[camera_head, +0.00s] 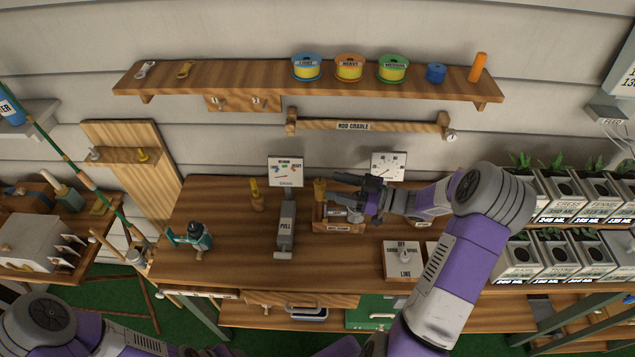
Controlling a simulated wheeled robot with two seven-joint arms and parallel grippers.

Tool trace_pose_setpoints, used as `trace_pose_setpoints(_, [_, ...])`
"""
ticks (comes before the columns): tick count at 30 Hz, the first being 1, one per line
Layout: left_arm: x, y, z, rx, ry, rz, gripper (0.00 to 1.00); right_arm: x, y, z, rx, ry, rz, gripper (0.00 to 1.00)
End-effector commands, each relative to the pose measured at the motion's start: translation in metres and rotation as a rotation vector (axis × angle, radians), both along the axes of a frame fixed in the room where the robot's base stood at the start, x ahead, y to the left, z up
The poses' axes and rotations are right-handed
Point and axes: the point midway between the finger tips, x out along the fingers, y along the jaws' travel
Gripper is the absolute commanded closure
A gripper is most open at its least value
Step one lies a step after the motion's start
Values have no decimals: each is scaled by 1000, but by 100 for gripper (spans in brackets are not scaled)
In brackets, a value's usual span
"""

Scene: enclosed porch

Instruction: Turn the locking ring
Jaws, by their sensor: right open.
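My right gripper (343,188) is open over the middle of the wooden workbench. Its fingers point left, at a small wooden stand (336,227) with a label on its front. A brass-coloured upright part (320,190) stands at the left of that stand, close to the fingertips. The gripper hides part of the stand, and I cannot tell whether it touches anything. I cannot make out which part is the locking ring. My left gripper (208,351) is partly cut off at the bottom edge, so its jaws cannot be judged.
A teal reel (190,237) is at the bench's left. Planters (520,262) stand at the right.

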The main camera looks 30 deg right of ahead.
Motion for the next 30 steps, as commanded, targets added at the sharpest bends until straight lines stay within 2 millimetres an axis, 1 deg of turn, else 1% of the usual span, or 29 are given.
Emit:
trace_pose_setpoints(1, [0,0,2,0,1,0,57,6,7,2,2,-1,4,42])
trace_pose_setpoints(3, [0,0,3,0,1,0,57,15,15,2,1,-1,4,42])
trace_pose_setpoints(6, [0,0,5,0,1,0,57,26,26,1,3,0,2,42])
trace_pose_setpoints(10, [0,0,5,0,0,0,57,36,35,1,1,-1,1,42])
trace_pose_setpoints(14, [0,0,6,0,0,0,57,41,39,1,0,0,-1,42])
trace_pose_setpoints(21, [0,0,5,0,0,0,57,41,39,0,0,0,-1,42])
trace_pose_setpoints(29, [0,0,5,0,0,0,57,41,39,0,0,0,-1,81])
trace_pose_setpoints(30, [0,0,5,0,0,0,57,41,39,0,0,0,-1,87])
